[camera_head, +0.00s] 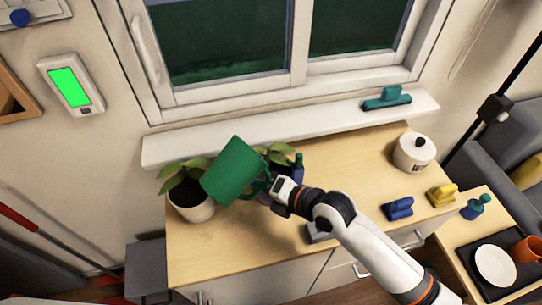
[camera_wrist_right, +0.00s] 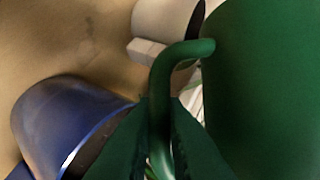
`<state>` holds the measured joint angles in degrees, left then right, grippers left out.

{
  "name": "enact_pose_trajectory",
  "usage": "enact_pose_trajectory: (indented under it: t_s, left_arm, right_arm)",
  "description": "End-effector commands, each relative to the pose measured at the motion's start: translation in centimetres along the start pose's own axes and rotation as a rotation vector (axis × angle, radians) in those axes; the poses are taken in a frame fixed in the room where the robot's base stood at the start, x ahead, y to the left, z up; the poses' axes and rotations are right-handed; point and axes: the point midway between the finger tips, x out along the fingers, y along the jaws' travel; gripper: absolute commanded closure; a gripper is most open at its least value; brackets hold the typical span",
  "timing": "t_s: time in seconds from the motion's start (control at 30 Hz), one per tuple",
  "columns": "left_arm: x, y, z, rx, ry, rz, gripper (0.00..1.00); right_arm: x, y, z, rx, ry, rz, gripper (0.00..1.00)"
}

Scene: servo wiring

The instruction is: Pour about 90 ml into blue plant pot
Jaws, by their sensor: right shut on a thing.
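A green jug (camera_head: 233,170) is tilted in the air above the left part of the wooden cabinet top, over and beside a white plant pot (camera_head: 193,212). My right gripper (camera_head: 268,188) is shut on the jug's handle, and the wrist view shows dark fingers around this handle (camera_wrist_right: 160,95). A blue rounded pot (camera_wrist_right: 65,115) shows at the left of the wrist view. In the head view, a second leafy plant (camera_head: 280,153) stands behind the jug, with a small blue patch beside it; its pot is mostly hidden. No liquid stream is visible. My left gripper is not in view.
A white lidded canister (camera_head: 414,153), a blue item (camera_head: 399,208) and a yellow item (camera_head: 442,195) stand on the cabinet's right. The window sill (camera_head: 290,130) runs behind, with a teal brush-like item (camera_head: 386,98). The middle of the top is mostly clear.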

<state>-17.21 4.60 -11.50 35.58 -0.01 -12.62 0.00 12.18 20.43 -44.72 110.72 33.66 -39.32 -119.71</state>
Motion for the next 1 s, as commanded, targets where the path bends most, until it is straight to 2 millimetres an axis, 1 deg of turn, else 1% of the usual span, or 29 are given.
enact_pose_trajectory:
  t_s: [1.0]
  left_arm:
    - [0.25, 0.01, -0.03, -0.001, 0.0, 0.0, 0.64]
  right_arm:
    - [-0.04, -0.42, 0.12, 0.056, -0.019, -0.033, 1.0]
